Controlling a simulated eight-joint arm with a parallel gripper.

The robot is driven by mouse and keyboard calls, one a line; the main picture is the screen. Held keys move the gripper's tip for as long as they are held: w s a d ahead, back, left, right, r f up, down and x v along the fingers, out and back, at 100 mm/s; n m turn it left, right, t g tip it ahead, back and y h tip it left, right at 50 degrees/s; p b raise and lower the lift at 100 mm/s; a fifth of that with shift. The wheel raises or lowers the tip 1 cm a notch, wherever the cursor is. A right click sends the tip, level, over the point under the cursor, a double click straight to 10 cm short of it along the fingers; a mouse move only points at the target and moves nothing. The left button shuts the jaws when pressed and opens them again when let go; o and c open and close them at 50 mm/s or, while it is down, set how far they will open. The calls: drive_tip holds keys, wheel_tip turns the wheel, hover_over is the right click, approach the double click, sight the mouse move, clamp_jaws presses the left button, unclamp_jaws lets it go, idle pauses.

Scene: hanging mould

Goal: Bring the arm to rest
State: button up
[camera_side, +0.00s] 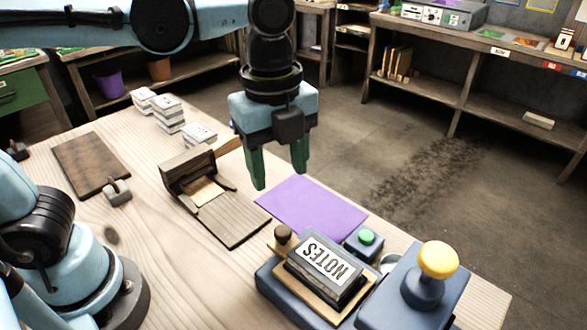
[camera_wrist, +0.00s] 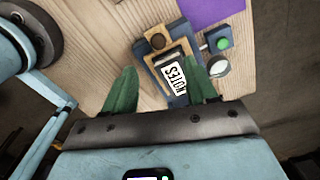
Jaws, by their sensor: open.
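My gripper (camera_side: 279,167) hangs above the table with its two green fingers apart and nothing between them. It is over the area between the wooden mould and the purple sheet. In the wrist view the open fingers (camera_wrist: 160,90) show in front of the NOTES block, which lies well beyond them. The wooden mould (camera_side: 233,217) sits open on the table, its slatted flap lying flat.
A purple sheet (camera_side: 311,209) lies right of the mould. A green button (camera_side: 366,237) and a yellow knob (camera_side: 438,260) stand at the front right. White stacked blocks (camera_side: 168,113) and a dark board (camera_side: 91,164) are at the left. Air around my gripper is clear.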

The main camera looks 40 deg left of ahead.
drive_tip(key=a+f+n+t, duration=0.2)
drive_tip(key=a+n+t, duration=0.1)
drive_tip(key=a+n, duration=0.4)
drive_tip(key=a+f+n+t, duration=0.3)
drive_tip(key=a+n, duration=0.4)
drive_tip(key=n, duration=0.7)
drive_tip(key=shift+w+a+f+t, duration=0.15)
drive_tip(key=shift+w+f+t, duration=0.2)
drive_tip(key=shift+w+t, duration=0.05)
